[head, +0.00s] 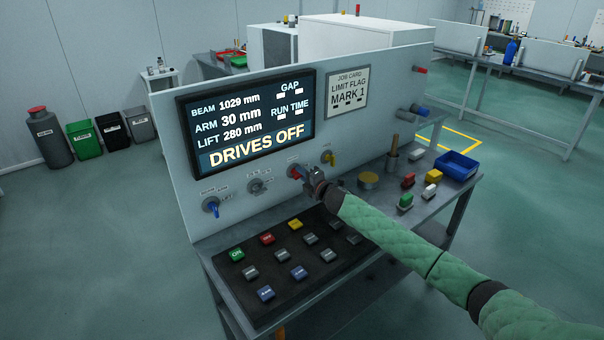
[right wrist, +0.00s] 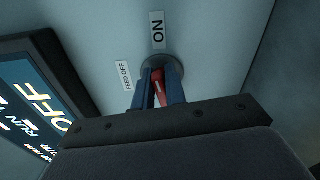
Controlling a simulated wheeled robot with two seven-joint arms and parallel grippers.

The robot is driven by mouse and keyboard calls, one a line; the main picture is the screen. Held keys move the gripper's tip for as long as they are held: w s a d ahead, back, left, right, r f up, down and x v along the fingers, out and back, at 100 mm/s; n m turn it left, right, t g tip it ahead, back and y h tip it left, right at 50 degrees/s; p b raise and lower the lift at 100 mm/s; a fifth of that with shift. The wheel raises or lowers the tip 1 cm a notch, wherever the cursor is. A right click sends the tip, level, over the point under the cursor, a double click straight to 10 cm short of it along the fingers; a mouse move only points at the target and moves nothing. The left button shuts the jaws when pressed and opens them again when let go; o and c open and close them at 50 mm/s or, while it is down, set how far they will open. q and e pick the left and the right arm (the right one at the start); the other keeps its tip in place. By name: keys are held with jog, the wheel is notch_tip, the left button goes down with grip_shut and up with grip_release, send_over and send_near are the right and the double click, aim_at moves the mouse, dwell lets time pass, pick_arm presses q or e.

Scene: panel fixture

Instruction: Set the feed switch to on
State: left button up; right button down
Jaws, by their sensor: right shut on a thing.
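The feed switch is a red handle (head: 295,172) on a round grey base on the upright panel (head: 375,125). In the right wrist view the red handle (right wrist: 161,92) sits between the two blue fingers of my right gripper (right wrist: 158,88), which is shut on it. An "ON" label (right wrist: 157,30) and a "FEED OFF" label (right wrist: 124,76) stand beside the base. I cannot tell which label the handle points to. The screen (head: 250,115) reads "DRIVES OFF". In the head view my right gripper (head: 304,175) partly hides the switch. My left gripper is not in view.
A blue switch (head: 213,208), a grey switch (head: 257,186) and a yellow switch (head: 329,158) flank the red one. Below is a black keypad (head: 250,300) with several coloured buttons. Loose blocks and a blue bin (head: 456,166) lie on the bench's right.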

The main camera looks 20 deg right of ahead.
jog(key=shift+f+m, duration=0.15)
jog(key=shift+m, duration=0.65)
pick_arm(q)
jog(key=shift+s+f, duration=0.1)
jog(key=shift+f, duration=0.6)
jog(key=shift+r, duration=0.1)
pick_arm(e)
jog(key=c, duration=1.5)
grip_release()
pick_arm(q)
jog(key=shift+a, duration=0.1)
pick_arm(e)
jog(key=shift+s, duration=0.1)
jog(key=shift+s+d+f, duration=0.1)
jog(key=shift+s+d, duration=0.05)
jog(key=shift+s, duration=0.05)
pick_arm(q)
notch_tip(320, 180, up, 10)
jog(key=b, duration=0.2)
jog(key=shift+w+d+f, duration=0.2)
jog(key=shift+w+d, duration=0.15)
pick_arm(e)
jog(key=shift+v, duration=3.6)
